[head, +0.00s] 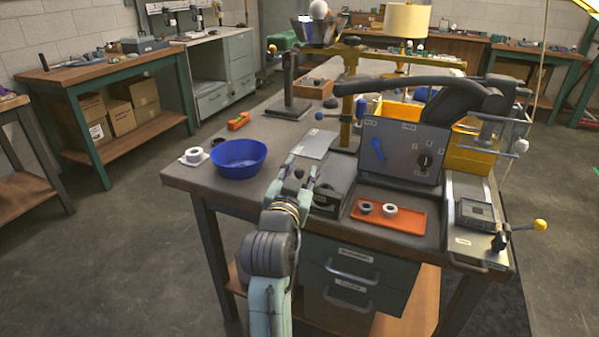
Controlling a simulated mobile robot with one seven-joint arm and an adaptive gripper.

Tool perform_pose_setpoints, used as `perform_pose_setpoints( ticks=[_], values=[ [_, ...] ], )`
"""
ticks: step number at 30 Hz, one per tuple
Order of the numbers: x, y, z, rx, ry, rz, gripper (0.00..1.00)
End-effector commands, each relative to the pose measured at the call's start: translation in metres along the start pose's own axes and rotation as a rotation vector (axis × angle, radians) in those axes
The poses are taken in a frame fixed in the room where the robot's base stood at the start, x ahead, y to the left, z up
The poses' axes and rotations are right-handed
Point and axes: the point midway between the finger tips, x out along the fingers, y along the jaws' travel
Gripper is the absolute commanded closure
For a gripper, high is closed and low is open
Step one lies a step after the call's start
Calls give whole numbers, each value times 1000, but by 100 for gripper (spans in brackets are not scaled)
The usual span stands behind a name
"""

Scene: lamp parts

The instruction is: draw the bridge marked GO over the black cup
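A brass bridge (351,82) stands over the back of the bench, with an upright post and a long crossbeam. A rod with a blue knob (319,116) sticks out to the left near its post. No GO mark is readable at this size. A small dark round thing (331,103) lies left of the post; I cannot tell if it is the black cup. My gripper (303,172) is over the front of the bench, left of the grey panel, well short of the bridge. Its two fingers are apart, with no held object visible between them.
A blue bowl (238,160) and a white ring piece (193,156) are at the left. An orange tray (389,216) with two small rings lies at the front right. A grey panel (403,152), a black curved arm (425,85) and yellow bins (470,155) crowd the right.

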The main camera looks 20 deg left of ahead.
Motion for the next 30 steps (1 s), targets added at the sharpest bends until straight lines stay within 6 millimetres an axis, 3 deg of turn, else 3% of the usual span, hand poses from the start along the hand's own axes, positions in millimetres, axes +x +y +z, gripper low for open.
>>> perform_pose_setpoints(
  ticks=[13, 24, 30],
  values=[
    [-5, 0, 0, -1, 1, -1, 59],
    [-62, 0, 0, -1, 0, -1, 59],
    [-75, 0, 0, -1, 0, 0, 59]
  ],
)
